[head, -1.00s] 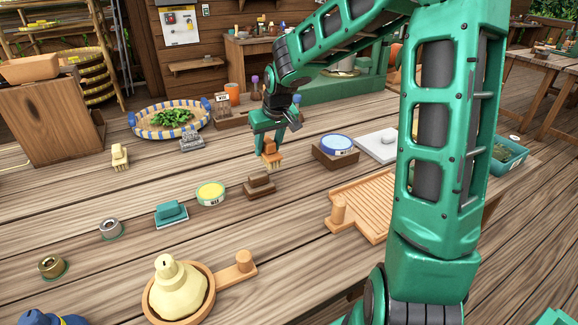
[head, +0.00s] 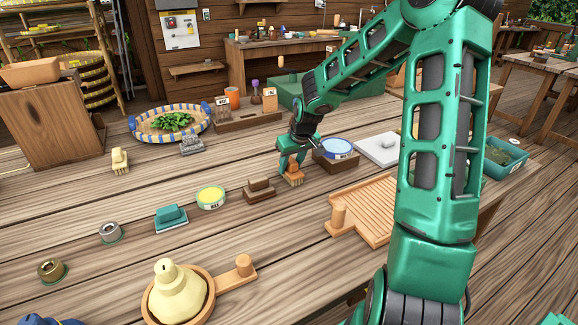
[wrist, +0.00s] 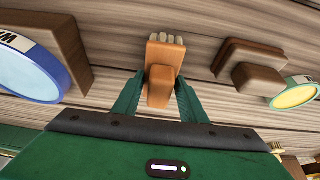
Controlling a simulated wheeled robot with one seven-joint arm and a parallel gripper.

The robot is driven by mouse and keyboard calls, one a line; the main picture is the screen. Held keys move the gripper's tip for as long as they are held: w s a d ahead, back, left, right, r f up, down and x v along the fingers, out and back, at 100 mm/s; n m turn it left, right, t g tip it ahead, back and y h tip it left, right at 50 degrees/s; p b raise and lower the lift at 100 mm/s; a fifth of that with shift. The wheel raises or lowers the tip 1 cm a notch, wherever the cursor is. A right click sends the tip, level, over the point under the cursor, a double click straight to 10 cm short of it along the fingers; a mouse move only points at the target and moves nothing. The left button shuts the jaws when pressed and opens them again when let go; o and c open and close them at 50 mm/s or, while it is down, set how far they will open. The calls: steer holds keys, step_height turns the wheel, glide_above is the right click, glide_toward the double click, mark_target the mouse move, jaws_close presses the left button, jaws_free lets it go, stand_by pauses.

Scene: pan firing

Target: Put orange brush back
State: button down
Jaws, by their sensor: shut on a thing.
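The orange brush (head: 293,177) is an orange-brown block with pale bristles. My gripper (head: 291,164) is shut on it, between the brown brush-like block and the blue-lidded tin. The wrist view shows the orange brush (wrist: 161,75) between the two green fingers of my gripper (wrist: 157,95), its bristles pointing away from the palm. In the head view its bristles are at or just above the table; I cannot tell whether they touch.
A brown block (head: 259,190) and a yellow-lidded tin (head: 211,197) lie to the left. A blue-lidded tin (head: 338,147) sits on a wooden block to the right. A slatted board (head: 370,210) lies in front right. A wooden rack (head: 232,122) stands behind. Bare table lies in front.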

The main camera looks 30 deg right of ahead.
steer(key=c, duration=1.1)
jaws_free()
steer(key=shift+f, duration=0.1)
steer(key=v, duration=1.1)
steer(key=s+r+m+g, duration=0.1)
steer(key=s+m+g, duration=0.3)
steer(key=s, duration=3.2)
steer(key=shift+s+d+r+m, duration=0.25)
steer(key=shift+s+r+m, duration=0.15)
steer(key=shift+m, duration=0.8)
